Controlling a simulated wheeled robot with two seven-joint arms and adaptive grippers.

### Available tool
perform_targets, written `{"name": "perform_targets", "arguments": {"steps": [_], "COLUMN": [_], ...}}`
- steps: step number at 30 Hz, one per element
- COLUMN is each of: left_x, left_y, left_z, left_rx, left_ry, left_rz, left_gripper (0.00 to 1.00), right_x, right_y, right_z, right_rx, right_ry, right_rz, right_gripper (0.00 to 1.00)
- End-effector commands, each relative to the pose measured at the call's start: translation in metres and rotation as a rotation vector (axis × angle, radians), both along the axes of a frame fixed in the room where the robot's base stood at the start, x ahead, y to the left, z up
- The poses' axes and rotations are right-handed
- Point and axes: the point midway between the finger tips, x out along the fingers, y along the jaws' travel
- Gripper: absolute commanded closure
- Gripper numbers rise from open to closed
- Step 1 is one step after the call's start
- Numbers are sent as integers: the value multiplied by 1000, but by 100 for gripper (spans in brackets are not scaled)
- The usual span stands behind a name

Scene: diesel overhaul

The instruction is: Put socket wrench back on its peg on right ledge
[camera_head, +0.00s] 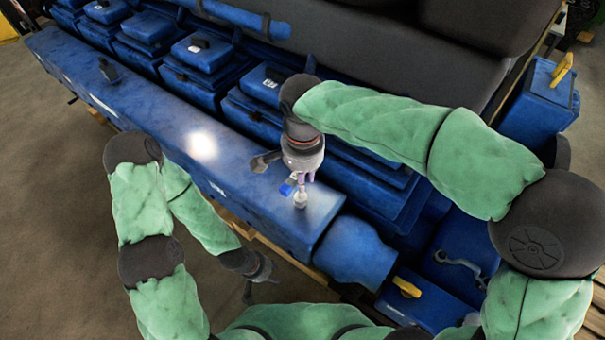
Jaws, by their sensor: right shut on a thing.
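My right gripper (301,176) points down over the near right end of the long blue ledge. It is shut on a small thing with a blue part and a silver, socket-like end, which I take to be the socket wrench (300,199). Its lower end is close to the ledge top; I cannot tell whether it touches. The fingers hide much of it. I cannot make out a peg. My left gripper (262,277) is low in front of the ledge, apart from it, and appears empty; its fingers are small and dark.
The long blue ledge (150,105) runs from upper left to centre, with a dark fitting (108,70) on it. Blue engine covers (200,50) line its far side. At right are a grey handle (460,264) and yellow handles (407,287) on blue parts. Bare floor (50,200) lies at left.

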Motion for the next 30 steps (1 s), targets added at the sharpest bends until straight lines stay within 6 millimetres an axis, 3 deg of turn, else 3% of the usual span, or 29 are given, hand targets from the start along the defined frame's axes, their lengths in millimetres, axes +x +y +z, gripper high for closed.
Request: {"name": "perform_targets", "arguments": {"steps": [17,30], "left_x": [0,0], "left_y": [0,0], "left_z": [1,-8], "left_rx": [0,0], "left_ry": [0,0], "left_rz": [0,0], "left_gripper": [60,60], "right_x": [0,0], "right_y": [-1,-1], "right_z": [0,-14], "right_rx": [1,1], "right_ry": [-1,-1], "right_rz": [0,0], "right_gripper": [100,100]}}
